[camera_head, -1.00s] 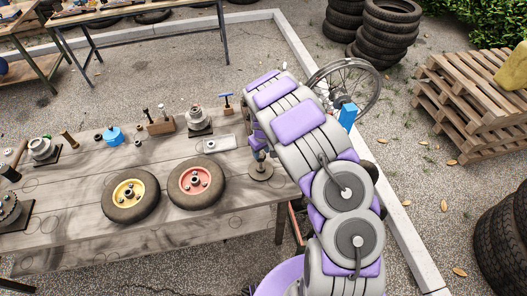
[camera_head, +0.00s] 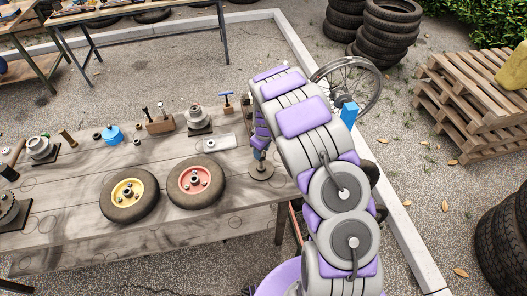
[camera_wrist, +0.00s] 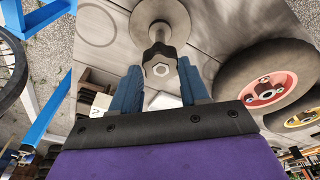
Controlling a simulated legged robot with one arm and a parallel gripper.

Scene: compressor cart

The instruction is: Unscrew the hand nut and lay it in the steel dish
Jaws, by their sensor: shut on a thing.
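The hand nut (camera_wrist: 160,59) is a dark lobed knob with a pale hex end, seen almost end-on in the wrist view. It sits on a spindle over a round grey disc (camera_wrist: 146,14). My gripper (camera_wrist: 160,72) has its two blue fingers on either side of the knob and is shut on it. In the head view my gripper (camera_head: 260,155) is at the bench's right end, just above the round base (camera_head: 262,173); my arm partly hides this spot. The steel dish (camera_head: 224,142) is a flat grey tray left of my gripper, with a small round metal part on it.
Two wheels, one with a yellow hub (camera_head: 129,193) and one with a red hub (camera_head: 195,182), lie on the wooden bench (camera_head: 75,225). A flanged metal part (camera_head: 198,121) and a blue-handled tool (camera_head: 227,102) stand behind the dish. A spoked wheel (camera_head: 376,90) is beyond my arm.

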